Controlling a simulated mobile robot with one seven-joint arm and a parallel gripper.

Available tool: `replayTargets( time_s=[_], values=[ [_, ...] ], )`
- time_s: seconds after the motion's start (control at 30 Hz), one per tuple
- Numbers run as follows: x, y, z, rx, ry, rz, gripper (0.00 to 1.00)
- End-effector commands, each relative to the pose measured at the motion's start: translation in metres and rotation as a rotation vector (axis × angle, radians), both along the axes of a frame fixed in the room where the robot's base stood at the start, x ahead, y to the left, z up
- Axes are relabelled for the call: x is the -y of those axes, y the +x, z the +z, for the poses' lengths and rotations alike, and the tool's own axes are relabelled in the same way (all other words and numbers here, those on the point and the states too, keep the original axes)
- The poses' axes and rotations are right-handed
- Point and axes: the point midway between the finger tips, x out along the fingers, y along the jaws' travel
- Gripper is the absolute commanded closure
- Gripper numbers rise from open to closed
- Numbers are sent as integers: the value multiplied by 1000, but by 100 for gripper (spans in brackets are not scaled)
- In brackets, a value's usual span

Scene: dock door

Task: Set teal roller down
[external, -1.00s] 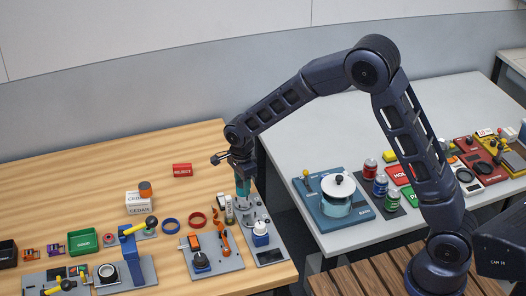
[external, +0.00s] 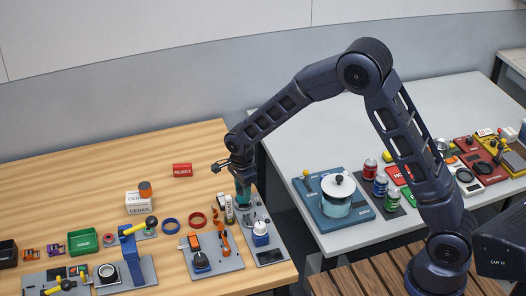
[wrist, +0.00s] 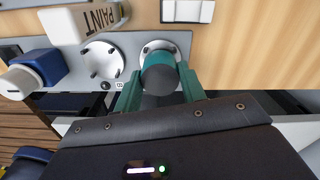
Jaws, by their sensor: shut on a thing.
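The teal roller (external: 243,191) is upright in my gripper (external: 242,179), over the far end of a grey plate (external: 268,257) near the wooden table's right edge. In the wrist view the roller (wrist: 160,72) has a dark grey end and sits between the two teal fingers of my gripper (wrist: 160,88). Its far end overlaps a round pale seat (wrist: 155,46) on the plate. I cannot tell whether it touches the seat. A second round seat with several pegs (wrist: 102,60) is empty beside it.
A white PAINT container (wrist: 85,20) is close to the roller. Open wood surrounds the red REJECT block (external: 182,170).

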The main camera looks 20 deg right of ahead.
Motion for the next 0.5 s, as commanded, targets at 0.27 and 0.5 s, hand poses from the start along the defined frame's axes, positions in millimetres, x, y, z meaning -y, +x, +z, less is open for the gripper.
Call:
replayTargets(
  time_s=[0.27, 0.5],
  values=[
    [0, 0, 0, 1, 0, 0, 38],
    [0, 0, 6, 2, 1, -1, 38]
  ],
)
